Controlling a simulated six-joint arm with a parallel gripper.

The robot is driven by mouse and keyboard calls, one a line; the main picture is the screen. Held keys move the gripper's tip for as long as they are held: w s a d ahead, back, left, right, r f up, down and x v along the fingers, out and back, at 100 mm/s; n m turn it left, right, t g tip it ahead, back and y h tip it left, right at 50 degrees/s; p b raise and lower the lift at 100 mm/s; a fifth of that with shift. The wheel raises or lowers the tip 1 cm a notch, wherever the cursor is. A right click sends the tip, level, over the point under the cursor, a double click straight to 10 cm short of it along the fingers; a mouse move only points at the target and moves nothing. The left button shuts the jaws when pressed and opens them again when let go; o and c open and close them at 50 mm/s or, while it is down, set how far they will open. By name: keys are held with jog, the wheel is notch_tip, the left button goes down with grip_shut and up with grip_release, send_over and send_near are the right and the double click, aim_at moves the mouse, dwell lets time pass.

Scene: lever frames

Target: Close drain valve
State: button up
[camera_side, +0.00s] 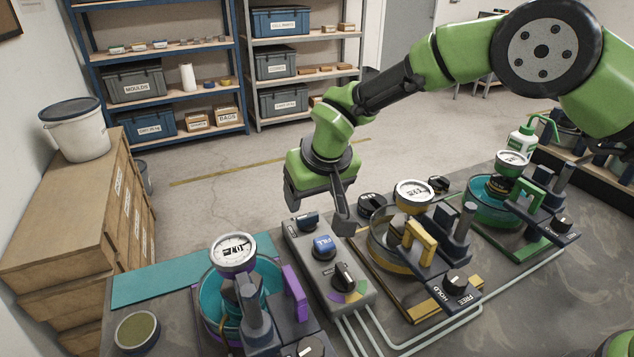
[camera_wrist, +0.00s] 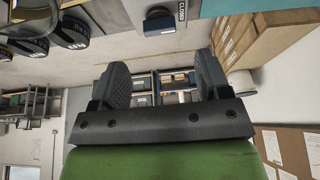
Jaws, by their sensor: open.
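A grey control box (camera_side: 327,272) stands on the bench between the purple and yellow stations. It carries a blue-topped knob (camera_side: 324,246) in the middle and a black knob (camera_side: 345,276) over a coloured dial at the near end. A dark switch (camera_side: 307,221) sits at its far end. I cannot read for certain which control is the drain valve. My gripper (camera_side: 318,214) is open and empty, above the far end of the box and apart from the knobs. In the wrist view, my gripper's fingers (camera_wrist: 162,75) are spread with nothing between them; a dark knob (camera_wrist: 159,22) shows beyond them.
A purple station with a teal pot (camera_side: 212,296) is left of the box. A yellow station (camera_side: 420,243) stands close on the right, with a green station (camera_side: 530,195) beyond. Pale pipes (camera_side: 400,346) run along the bench front. Free air lies left of my gripper.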

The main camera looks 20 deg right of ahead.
jog(key=v, duration=0.2)
jog(key=shift+s+r, duration=0.15)
jog(key=shift+r, duration=0.2)
dwell(0.4)
jog(key=s+d+r+m+y, duration=0.1)
jog(key=s+d+r, duration=0.35)
jog(key=r, duration=0.35)
jog(key=s+d+r+m, duration=0.1)
jog(key=s+d+r, duration=0.3)
jog(key=d+r, duration=0.25)
jog(key=s+d+r+m+t, duration=0.1)
jog(key=s+d, duration=0.1)
jog(key=s, duration=0.7)
jog(key=s+d+r+m+t+y, duration=0.1)
jog(key=s+d+r, duration=0.1)
jog(key=s, duration=0.8)
jog(key=shift+d+t, duration=0.3)
jog(key=shift+d, duration=0.1)
